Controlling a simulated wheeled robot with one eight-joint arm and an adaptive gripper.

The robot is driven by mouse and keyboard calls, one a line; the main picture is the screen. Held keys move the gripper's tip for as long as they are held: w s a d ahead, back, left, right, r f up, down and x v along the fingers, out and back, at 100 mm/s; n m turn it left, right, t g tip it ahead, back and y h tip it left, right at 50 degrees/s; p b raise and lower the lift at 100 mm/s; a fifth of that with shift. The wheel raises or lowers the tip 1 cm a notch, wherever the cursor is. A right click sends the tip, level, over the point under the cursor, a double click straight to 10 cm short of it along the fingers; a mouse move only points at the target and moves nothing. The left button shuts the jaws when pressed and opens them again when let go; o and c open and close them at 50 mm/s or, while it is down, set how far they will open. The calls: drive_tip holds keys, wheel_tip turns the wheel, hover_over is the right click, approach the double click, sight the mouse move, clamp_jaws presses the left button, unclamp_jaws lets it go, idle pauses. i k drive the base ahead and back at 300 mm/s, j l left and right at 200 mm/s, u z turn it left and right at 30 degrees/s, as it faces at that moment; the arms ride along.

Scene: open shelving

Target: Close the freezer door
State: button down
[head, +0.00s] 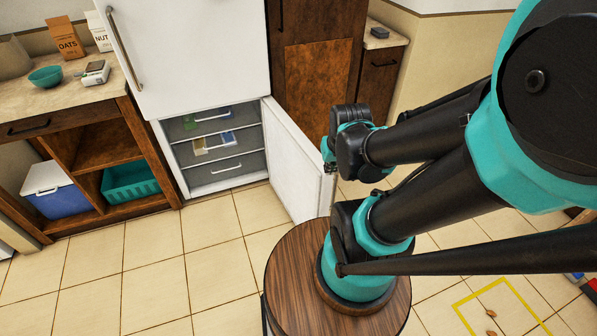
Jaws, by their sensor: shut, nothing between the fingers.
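The white freezer door (298,160) stands open, swung out to the right of the freezer compartment (219,148). The compartment is the lower part of the white fridge and shows drawers with several small packages inside. The upper fridge door (190,50) is shut. My gripper (328,155) is at the right, outer side of the freezer door, near its free edge. The fingers are small and partly hidden by the wrist, and I cannot tell whether they touch the door.
Open shelving (100,150) at the left holds a blue-and-white cooler (55,195) and a teal crate (130,182). Tiled floor (155,265) is clear before the freezer. Brown cabinets (318,75) stand behind the door.

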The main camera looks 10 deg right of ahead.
sight(297, 175)
drive_tip(key=l+u, duration=0.25)
drive_tip(key=l, duration=0.2)
drive_tip(key=l+u, duration=0.2)
drive_tip(key=l, duration=0.25)
drive_tip(key=l+u, duration=0.25)
drive_tip(key=l, duration=0.2)
drive_tip(key=k+l+u, duration=0.1)
drive_tip(key=l+u, duration=0.15)
drive_tip(key=l, duration=0.15)
drive_tip(key=k+l+u, duration=0.2)
drive_tip(key=l, duration=0.25)
drive_tip(key=l+u, duration=0.25)
drive_tip(key=l, duration=0.15)
drive_tip(key=i+l, duration=0.1)
drive_tip(key=l, duration=0.25)
drive_tip(key=k+l, duration=0.35)
drive_tip(key=k, duration=0.1)
